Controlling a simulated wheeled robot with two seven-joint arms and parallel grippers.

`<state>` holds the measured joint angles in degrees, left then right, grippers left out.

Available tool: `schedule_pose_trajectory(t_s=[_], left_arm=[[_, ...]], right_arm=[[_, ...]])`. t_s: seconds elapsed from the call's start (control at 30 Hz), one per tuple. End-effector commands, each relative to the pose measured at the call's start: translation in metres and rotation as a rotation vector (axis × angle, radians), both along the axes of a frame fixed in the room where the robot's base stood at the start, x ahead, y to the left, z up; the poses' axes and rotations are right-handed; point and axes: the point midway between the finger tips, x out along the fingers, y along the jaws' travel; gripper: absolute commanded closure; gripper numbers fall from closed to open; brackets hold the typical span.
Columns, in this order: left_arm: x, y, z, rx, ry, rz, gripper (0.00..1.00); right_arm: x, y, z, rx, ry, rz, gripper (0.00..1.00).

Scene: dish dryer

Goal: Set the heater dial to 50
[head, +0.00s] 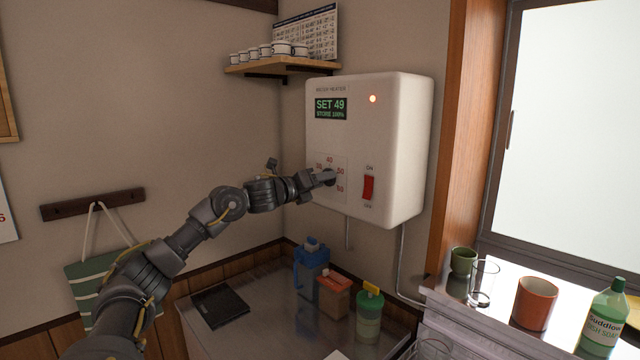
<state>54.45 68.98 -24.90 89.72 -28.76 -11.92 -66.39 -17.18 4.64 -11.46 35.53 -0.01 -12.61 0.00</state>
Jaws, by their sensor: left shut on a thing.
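The white water heater (400,130) hangs on the wall right of the middle. Its green display (331,109) reads "SET 49", with a smaller line under it. An orange light glows near its top. The heater dial (331,177) is on the lower left of the front face, with red numbers around it, 40 at the top and 50 to its right. My left gripper (325,178) is shut on the dial and hides most of it. A red switch (368,187) sits right of the dial, between ON and OFF labels. My right gripper is not in view.
A shelf (282,66) with cups is above left. Glasses, pots and a soap bottle (604,318) stand at the window.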

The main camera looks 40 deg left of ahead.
Motion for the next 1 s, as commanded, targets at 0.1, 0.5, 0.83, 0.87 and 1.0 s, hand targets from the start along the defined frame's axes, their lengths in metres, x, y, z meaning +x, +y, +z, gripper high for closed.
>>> schedule_pose_trajectory(t_s=[0.1, 0.5, 0.83, 0.87, 1.0], left_arm=[[-0.0003, 0.0011, 0.0025, 0.046, -0.01, 0.002, 0.77], [-0.0001, 0.0011, 0.002, 0.105, -0.014, 0.002, 0.77], [-0.0002, 0.0013, 0.0022, 0.105, -0.015, 0.003, 0.49], [-0.0002, 0.0012, 0.0021, 0.105, -0.014, 0.002, 0.45], [0.0, 0.001, 0.0012, 0.105, -0.012, 0.001, 0.33]], right_arm=[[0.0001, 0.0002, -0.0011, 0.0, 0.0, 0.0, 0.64], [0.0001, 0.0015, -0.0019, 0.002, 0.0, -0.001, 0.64], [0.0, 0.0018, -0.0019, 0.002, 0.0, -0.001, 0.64], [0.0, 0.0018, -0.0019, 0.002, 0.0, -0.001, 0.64], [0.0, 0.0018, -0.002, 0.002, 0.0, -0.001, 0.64]])
